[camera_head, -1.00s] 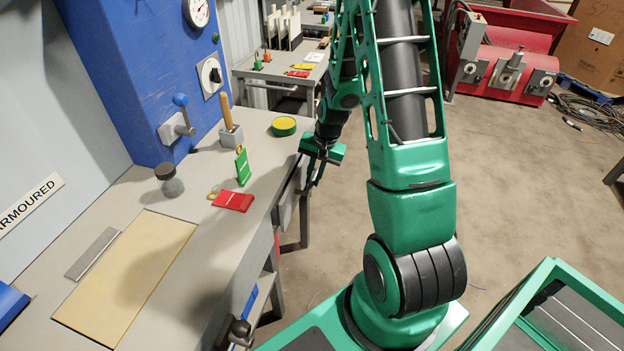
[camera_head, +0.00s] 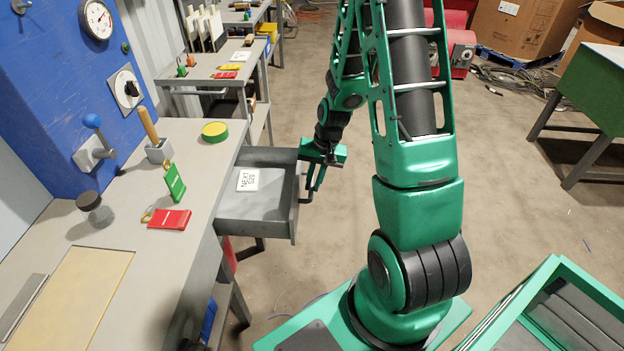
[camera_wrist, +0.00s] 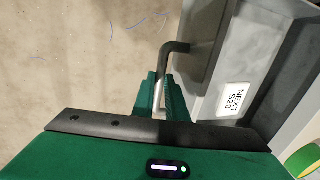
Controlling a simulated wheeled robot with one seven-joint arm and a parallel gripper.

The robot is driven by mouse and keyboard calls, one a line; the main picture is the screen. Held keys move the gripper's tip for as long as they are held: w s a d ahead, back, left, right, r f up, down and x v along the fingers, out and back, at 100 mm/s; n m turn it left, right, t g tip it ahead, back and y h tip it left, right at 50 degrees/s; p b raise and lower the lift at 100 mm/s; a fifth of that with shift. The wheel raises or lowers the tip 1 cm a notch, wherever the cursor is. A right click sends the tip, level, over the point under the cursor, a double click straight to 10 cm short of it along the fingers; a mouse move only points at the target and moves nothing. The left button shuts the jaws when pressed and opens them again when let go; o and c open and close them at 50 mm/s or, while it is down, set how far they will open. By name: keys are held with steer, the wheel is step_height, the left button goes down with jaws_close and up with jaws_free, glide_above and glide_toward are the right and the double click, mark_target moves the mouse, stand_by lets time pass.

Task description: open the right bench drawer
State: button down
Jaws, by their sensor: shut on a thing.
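The right bench drawer (camera_head: 236,204) is a grey tray pulled well out from under the bench top. A white card marked "NEXT S20" (camera_head: 248,180) lies inside it; the card also shows in the wrist view (camera_wrist: 234,100). My gripper (camera_head: 318,178) is at the drawer's front, on its right side in the head view. In the wrist view, my gripper (camera_wrist: 160,98) is shut on the drawer's bar handle (camera_wrist: 172,50); the fingers partly hide the bar.
The bench top (camera_head: 205,165) holds a red tag (camera_head: 169,219), a green tag (camera_head: 175,182), a yellow-green round tin (camera_head: 215,131) and a wooden-handled tool (camera_head: 150,128). A green-sided table (camera_head: 596,90) stands at right.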

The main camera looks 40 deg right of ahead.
steer(key=shift+d, duration=0.4)
steer(key=c, duration=1.8)
jaws_free()
steer(key=shift+o, duration=0.2)
steer(key=shift+r, duration=0.15)
step_height(320, 180, up, 10)
steer(key=s+d, duration=0.1)
steer(key=shift+s+d+r, duration=0.15)
steer(key=shift+d, duration=0.15)
